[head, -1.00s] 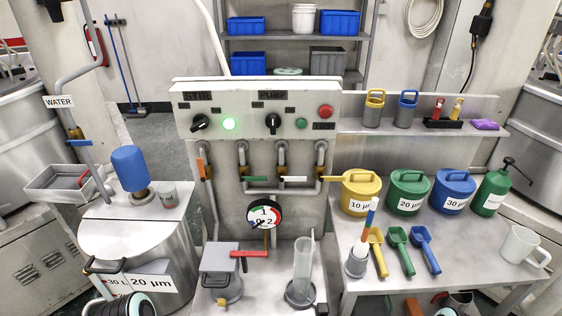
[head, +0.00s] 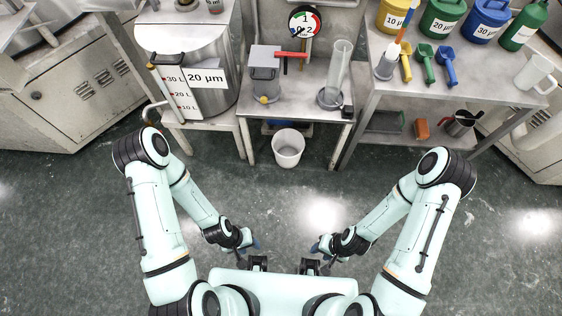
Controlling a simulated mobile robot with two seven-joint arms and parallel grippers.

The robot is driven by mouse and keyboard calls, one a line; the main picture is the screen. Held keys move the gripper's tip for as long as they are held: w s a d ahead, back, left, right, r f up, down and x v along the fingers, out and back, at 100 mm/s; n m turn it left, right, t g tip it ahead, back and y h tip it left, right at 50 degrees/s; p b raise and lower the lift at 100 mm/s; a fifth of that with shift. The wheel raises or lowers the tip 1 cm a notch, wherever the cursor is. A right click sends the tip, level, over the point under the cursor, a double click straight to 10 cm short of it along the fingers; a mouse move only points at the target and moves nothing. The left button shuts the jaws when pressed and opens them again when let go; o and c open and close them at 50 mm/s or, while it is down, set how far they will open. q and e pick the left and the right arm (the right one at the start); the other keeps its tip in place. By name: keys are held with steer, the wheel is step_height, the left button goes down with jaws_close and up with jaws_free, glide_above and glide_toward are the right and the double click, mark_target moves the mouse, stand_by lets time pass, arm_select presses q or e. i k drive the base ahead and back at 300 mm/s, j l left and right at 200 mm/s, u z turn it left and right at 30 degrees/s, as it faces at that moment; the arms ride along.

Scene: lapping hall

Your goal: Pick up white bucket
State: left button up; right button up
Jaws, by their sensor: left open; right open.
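A white bucket (head: 288,150) stands upright on the green floor, in front of the middle stand and partly beneath its front edge. Its open top faces up and it looks empty. My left gripper (head: 256,246) is low in front of my body, to the left of and nearer than the bucket. My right gripper (head: 316,248) is low on the other side, to the right of and nearer than the bucket. Both are open, empty and well apart from the bucket.
The middle stand (head: 262,120) has legs on either side of the bucket. A steel tank (head: 190,50) marked 20 µm stands at the left. A bench (head: 440,62) with scoops and coloured cans stands at the right. The floor (head: 330,195) between my arms and the bucket is clear.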

mark_target(288, 145)
steer(key=k, duration=0.1)
steer(key=i+j+u, duration=0.25)
steer(key=i, duration=0.35)
steer(key=i+j+u, duration=0.2)
steer(key=i, duration=0.45)
